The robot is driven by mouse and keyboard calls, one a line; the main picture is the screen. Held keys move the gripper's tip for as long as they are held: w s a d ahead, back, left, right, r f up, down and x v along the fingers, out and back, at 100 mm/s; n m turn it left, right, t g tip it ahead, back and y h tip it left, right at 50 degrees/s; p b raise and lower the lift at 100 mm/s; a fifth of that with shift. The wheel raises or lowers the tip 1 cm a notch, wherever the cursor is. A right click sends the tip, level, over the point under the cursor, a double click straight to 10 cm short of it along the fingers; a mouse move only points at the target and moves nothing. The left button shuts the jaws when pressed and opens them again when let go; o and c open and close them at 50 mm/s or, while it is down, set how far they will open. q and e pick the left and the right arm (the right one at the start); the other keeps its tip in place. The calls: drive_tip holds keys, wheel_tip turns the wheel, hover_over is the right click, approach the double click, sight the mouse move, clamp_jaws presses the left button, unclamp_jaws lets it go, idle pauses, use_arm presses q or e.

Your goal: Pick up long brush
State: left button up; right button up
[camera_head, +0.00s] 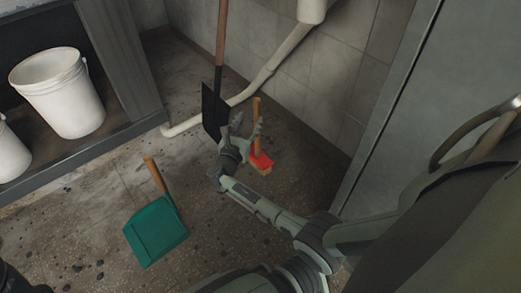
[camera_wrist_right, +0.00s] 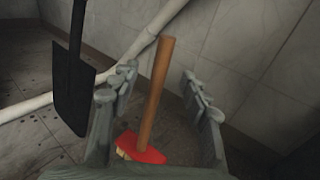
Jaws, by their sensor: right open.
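The brush (camera_head: 262,162) has a red head with pale bristles and an upright wooden handle, and stands on the floor near the tiled wall. In the right wrist view the brush handle (camera_wrist_right: 155,95) rises between the two fingers of my right gripper (camera_wrist_right: 158,95), with the red head lower down. The fingers are apart and do not appear to touch the handle. In the head view my right gripper (camera_head: 241,130) is just left of the brush and partly covers it. My left gripper is not in view.
A black shovel (camera_head: 214,108) with a long wooden handle stands just behind my right gripper. A green dustpan (camera_head: 156,231) lies on the floor at lower left. White buckets (camera_head: 60,95) sit on a shelf at left. A pale pipe (camera_head: 268,72) runs along the wall.

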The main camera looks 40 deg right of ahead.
sight(256, 109)
drive_tip(key=b+x, duration=0.2)
drive_tip(key=x, duration=0.6)
drive_tip(key=shift+s+d+r+b, duration=0.1)
drive_tip(key=shift+d+r+b, duration=0.05)
drive_tip(key=shift+b, duration=0.2)
drive_tip(key=shift+r, duration=0.1)
clamp_jaws()
